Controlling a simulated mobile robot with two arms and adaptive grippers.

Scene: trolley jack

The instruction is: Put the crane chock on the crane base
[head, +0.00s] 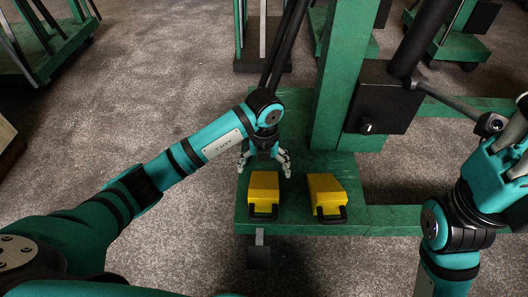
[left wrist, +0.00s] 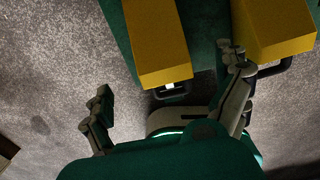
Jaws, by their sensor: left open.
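Two yellow chocks with black handles sit on the green crane base (head: 400,219). The left chock (head: 263,187) and the right chock (head: 325,190) stand side by side, a gap between them, handles toward me. My left gripper (head: 264,171) is open and empty, just behind and above the left chock in the head view. In the left wrist view, the left chock (left wrist: 155,40) shows between the spread fingers of my left gripper (left wrist: 168,75), and the right chock (left wrist: 275,25) lies beyond the right finger. Contact with either chock cannot be made out.
A green post (head: 342,75) rises from the base behind the chocks, with a black box (head: 382,97) on its right side. Dark bars slant up behind my left wrist. Other green stands (head: 48,52) are at the back. Grey carpet (head: 150,85) is clear at left.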

